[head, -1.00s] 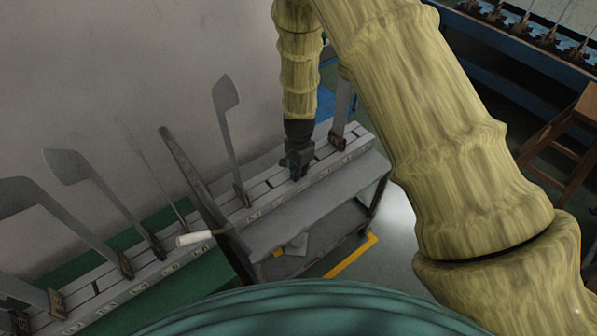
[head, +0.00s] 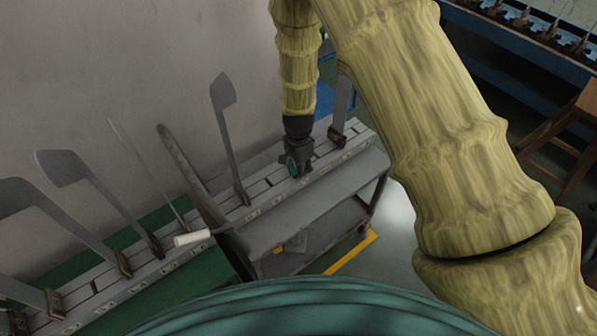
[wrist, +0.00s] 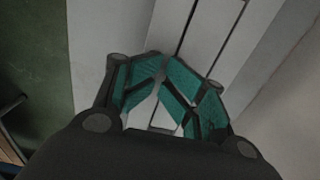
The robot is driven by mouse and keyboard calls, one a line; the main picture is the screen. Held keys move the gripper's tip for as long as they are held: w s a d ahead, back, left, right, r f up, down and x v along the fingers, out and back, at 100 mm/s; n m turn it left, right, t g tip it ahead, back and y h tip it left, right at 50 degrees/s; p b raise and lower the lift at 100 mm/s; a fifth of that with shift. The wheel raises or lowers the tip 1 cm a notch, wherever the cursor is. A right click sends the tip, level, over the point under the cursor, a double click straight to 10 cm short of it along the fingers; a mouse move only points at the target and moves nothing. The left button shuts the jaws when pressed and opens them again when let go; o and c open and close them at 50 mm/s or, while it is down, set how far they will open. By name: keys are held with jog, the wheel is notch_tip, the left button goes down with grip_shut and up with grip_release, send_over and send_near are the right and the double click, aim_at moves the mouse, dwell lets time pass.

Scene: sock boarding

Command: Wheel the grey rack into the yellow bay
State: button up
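The grey rack (head: 280,228) is a two-tier cart with a slotted pale rail along its back, standing against the wall. Two flat grey boards (head: 226,130) stand on its rail; the right one is partly hidden by my arm. My gripper (head: 297,172) points down at the rail between the boards. In the wrist view its teal fingers (wrist: 161,62) have their tips close together over the slotted rail, with nothing visibly held. Contact with the rail is unclear.
A green table (head: 205,275) with a similar rail and several grey boards adjoins the rack on the left. A lever with a white handle (head: 193,238) sticks out at the join. A wooden stool (head: 560,145) and blue bench (head: 500,50) stand at right.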

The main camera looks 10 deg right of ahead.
notch_tip(320, 180, up, 11)
jog(key=shift+s, duration=0.15)
dwell(0.4)
jog(key=shift+d+f, duration=0.1)
jog(key=s+d+f+n, duration=0.1)
jog(key=s+d+f, duration=0.1)
jog(key=s+f, duration=0.1)
jog(key=s+d+f+n, duration=0.1)
jog(key=s+d+f, duration=0.1)
jog(key=s+f, duration=0.2)
jog(key=s+d+f+n+p, duration=0.1)
jog(key=s+d+f, duration=0.1)
jog(key=s+f, duration=0.1)
jog(key=shift+s+f+n+h, duration=0.2)
jog(key=shift+f+n+h, duration=0.1)
jog(key=shift+n+h, duration=0.1)
jog(key=s+d+f+n, duration=0.1)
jog(key=s+f+n, duration=0.1)
jog(key=s, duration=0.7)
jog(key=s+d+f+n+p, duration=0.1)
jog(key=s+f+n, duration=0.2)
jog(key=s, duration=0.6)
jog(key=s+d+f+n+p, duration=0.1)
jog(key=s+d+f+n, duration=0.1)
jog(key=s, duration=0.7)
jog(key=shift+f+n+y, duration=0.4)
jog(key=shift+f+n, duration=0.1)
jog(key=shift+n, duration=0.3)
